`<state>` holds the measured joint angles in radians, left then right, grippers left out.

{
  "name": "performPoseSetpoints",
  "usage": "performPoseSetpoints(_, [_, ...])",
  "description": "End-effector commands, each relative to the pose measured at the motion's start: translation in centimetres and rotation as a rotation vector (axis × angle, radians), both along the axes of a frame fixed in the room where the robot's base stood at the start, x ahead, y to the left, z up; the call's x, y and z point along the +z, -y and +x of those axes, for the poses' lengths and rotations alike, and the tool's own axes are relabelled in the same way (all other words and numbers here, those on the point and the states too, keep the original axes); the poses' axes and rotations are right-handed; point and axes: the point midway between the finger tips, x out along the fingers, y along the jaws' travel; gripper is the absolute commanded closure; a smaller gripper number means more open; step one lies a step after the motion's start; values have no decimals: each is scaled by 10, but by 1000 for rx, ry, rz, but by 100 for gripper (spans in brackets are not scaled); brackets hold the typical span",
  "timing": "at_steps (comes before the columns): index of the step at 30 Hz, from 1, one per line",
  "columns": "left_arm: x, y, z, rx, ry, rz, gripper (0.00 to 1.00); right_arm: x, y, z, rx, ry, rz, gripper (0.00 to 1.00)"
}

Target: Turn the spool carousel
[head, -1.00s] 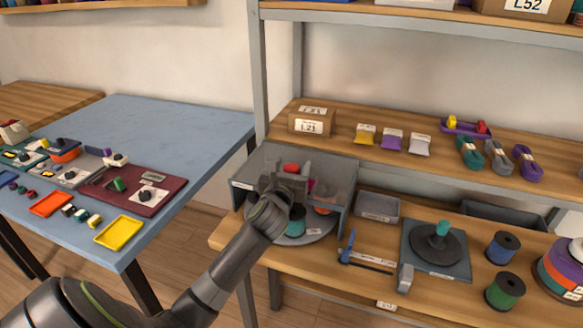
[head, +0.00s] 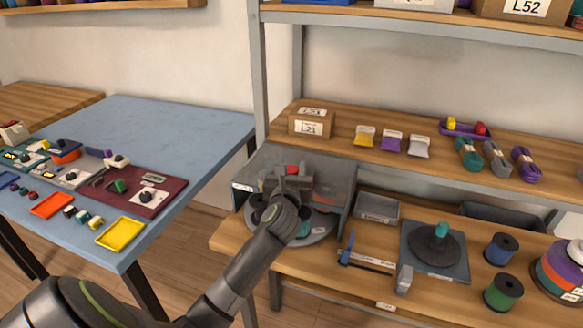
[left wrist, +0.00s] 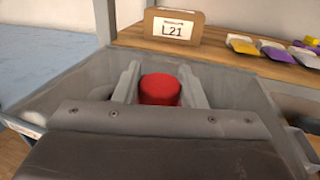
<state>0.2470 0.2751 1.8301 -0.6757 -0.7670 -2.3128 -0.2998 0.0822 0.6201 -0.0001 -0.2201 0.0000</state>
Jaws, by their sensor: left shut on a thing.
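The spool carousel (head: 318,232) is a grey round plate inside a grey open-fronted housing (head: 335,165) on the wooden shelf bench. A teal spool (head: 304,229) shows on it at the front, and a dark spool shows at its left edge; my arm hides much of the rest. My left gripper (head: 290,180) reaches into the housing above the plate. It is shut on a red round knob (left wrist: 160,89), which stands between the two grey fingers in the left wrist view. The red knob also shows in the head view (head: 292,169). My right gripper is not in view.
The housing walls stand close around my left gripper. A box labelled L21 (head: 312,122) sits on the shelf behind. Right of the housing are a grey tray (head: 377,208), a blue-handled tool (head: 346,248) and a dark turntable (head: 436,247). The blue table (head: 165,125) is at left.

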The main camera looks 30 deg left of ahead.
Motion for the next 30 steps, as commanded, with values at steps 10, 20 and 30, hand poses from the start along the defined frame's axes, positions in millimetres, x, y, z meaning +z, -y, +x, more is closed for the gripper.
performPoseSetpoints(10, [0,1,1,217,-2,-4,100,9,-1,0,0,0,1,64])
performPoseSetpoints(20, [0,0,0,286,0,-1,100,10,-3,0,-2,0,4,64])
performPoseSetpoints(30, [0,0,0,284,1,0,43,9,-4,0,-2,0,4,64])
